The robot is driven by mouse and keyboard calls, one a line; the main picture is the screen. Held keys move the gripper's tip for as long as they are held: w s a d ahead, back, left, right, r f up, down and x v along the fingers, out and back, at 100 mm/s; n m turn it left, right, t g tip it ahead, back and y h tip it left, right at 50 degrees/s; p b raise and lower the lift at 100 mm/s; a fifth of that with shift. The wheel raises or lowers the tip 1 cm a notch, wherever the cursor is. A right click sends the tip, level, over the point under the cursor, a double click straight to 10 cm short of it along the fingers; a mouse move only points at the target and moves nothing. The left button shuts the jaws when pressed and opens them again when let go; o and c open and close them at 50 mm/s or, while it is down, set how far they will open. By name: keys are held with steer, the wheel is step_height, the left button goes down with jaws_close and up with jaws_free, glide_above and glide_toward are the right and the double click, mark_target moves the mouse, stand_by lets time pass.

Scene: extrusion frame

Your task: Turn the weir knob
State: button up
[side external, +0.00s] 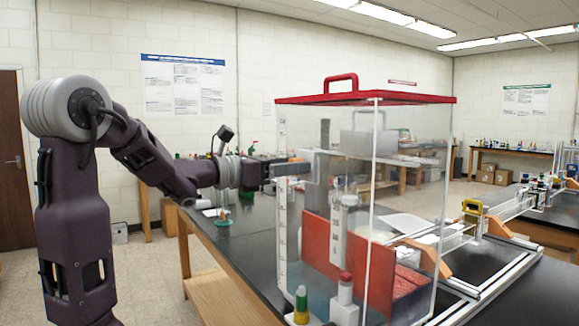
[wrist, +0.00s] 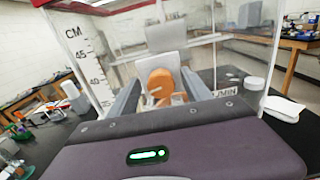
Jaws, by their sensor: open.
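My gripper (side external: 285,168) is open and level at the upper left side of a clear tank (side external: 375,190). In the wrist view my gripper (wrist: 160,86) shows two grey fingers spread apart. A rounded orange part (wrist: 155,88) shows between them, with a grey plate (wrist: 157,65) above it. I cannot tell whether this orange part is the weir knob or whether the fingers touch it. No part is clearly recognisable as the weir knob in the side view. Nothing is visibly gripped.
The tank has a red lid with a handle (side external: 341,80), and red panels (side external: 335,252) inside. Small bottles (side external: 301,303) stand at the front. A ruled scale (wrist: 92,65) shows at left in the wrist view.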

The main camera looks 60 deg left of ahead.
jaws_close()
steer(key=m, duration=0.3)
steer(key=shift+d+m, duration=0.1)
steer(key=shift+m, duration=0.2)
jaws_free()
steer(key=s, duration=0.7)
stand_by(0.4)
